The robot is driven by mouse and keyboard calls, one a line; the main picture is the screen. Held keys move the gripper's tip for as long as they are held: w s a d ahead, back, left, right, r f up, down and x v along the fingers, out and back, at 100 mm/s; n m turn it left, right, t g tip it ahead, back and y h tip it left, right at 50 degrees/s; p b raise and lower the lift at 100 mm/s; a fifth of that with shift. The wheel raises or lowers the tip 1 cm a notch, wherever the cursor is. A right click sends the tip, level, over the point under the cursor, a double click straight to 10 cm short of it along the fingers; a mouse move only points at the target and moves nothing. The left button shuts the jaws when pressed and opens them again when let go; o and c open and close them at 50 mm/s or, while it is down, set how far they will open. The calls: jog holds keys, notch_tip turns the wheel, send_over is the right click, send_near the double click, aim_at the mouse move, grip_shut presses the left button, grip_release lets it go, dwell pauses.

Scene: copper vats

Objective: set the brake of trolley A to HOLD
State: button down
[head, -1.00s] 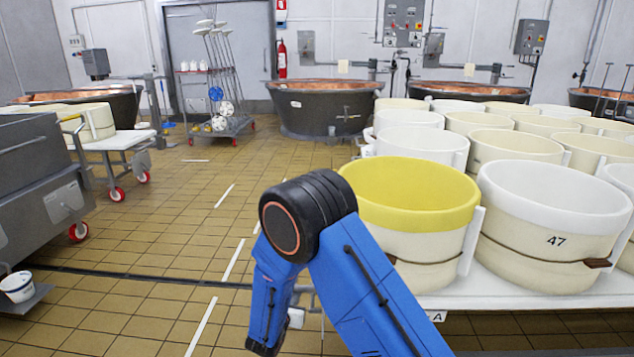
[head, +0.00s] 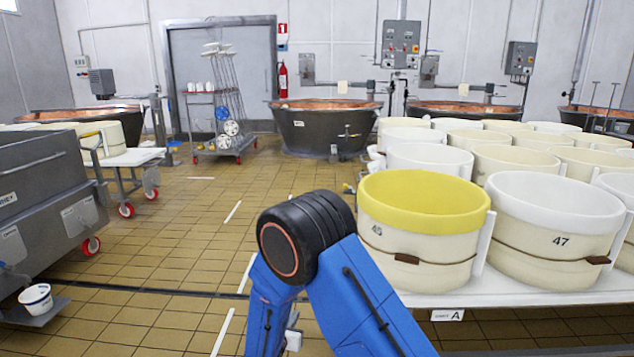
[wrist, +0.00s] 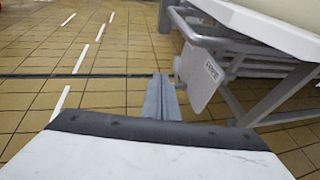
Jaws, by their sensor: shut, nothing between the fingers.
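Trolley A (head: 490,292) stands at the right in the head view, with a white top and a small plate marked A (head: 448,315) on its front edge. In the wrist view its white edge (wrist: 275,32) and grey frame are at upper right. A pale plate (wrist: 207,75) with small dark lettering, too blurred to read, hangs by a grey bent bar (wrist: 205,40) on the frame. My gripper (wrist: 163,92) is shut and empty, just left of this plate, seemingly apart from it. The gripper is out of the head view. I cannot make out the brake setting.
Yellow-rimmed (head: 425,205) and white-rimmed (head: 556,215) tubs crowd the trolley top. A grey steel tank (head: 45,200) and another trolley (head: 125,158) stand at left. Tiled floor (head: 185,230) between them is clear. Copper-lined vats (head: 325,128) line the back wall.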

jog(key=s+d+r+m+g+h, duration=0.3)
jog(key=d+r+m, duration=0.3)
jog(key=d+r, duration=0.5)
jog(key=s+d+r+m+g+h, duration=0.25)
jog(key=d+r+m, duration=0.45)
jog(key=d, duration=0.7)
jog(key=s+d+r+m+g+y, duration=0.1)
jog(key=s+d+r+m+g, duration=0.15)
jog(key=s+d+m, duration=0.35)
jog(key=s+d+r+m+g+y, duration=0.15)
jog(key=s+d+r, duration=0.25)
jog(key=s, duration=0.4)
jog(key=s+d+r+m+g+y, duration=0.1)
jog(key=s+d+r+m+g, duration=0.15)
jog(key=s+d+m, duration=0.35)
jog(key=s+a+r+m+t+y, duration=0.1)
jog(key=s+a+r+m+y, duration=0.1)
jog(key=s, duration=0.6)
jog(key=s+a+r+m+t+y, duration=0.1)
jog(key=s+a+m+y, duration=0.1)
jog(key=s, duration=0.6)
jog(key=shift+s+r+m+t+y, duration=0.15)
jog(key=shift+r+m+t+y, duration=0.25)
jog(key=shift+m+y, duration=0.7)
